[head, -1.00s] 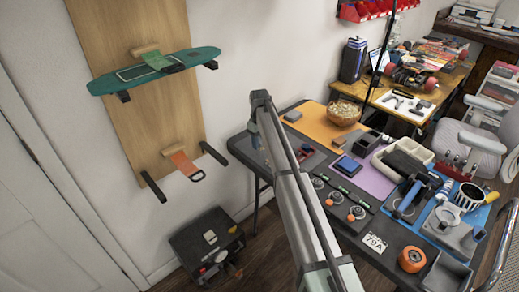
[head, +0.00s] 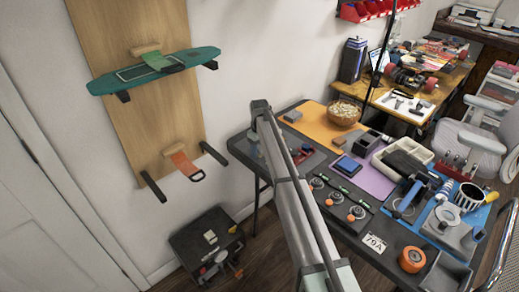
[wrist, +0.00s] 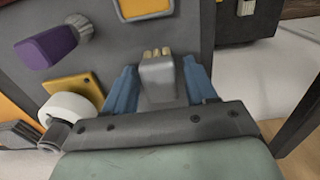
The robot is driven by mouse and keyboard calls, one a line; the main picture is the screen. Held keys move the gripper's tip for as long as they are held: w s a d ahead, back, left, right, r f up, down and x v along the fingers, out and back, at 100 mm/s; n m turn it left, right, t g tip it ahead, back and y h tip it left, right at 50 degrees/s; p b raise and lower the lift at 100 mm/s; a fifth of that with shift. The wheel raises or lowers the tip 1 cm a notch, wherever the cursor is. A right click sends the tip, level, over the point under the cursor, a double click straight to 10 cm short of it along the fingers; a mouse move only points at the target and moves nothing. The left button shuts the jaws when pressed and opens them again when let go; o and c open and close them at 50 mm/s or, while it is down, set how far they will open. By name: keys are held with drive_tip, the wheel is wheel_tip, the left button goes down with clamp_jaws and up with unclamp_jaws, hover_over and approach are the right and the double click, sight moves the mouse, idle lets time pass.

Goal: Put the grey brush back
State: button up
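In the wrist view the grey brush (wrist: 158,76), a pale grey block with short tan tufts at its far end, sits between the two blue fingers of my gripper (wrist: 160,82). The fingers lie close along both its sides, and it lines up with the gripper. Its near end is hidden by the gripper body. A dark grey panel is behind it. In the head view my arm's links cross the middle, but my gripper and the brush do not show there.
In the wrist view a purple handle (wrist: 48,47), a white roll (wrist: 68,109) and a yellow plate (wrist: 75,88) are at the left. In the head view a workbench with tools, an orange roll (head: 412,260) and a bowl (head: 345,112) stands right of my arm.

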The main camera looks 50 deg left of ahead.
sight(259, 148)
drive_tip(key=shift+o, duration=0.7)
wheel_tip(259, 148, up, 12)
drive_tip(key=shift+r, duration=0.2)
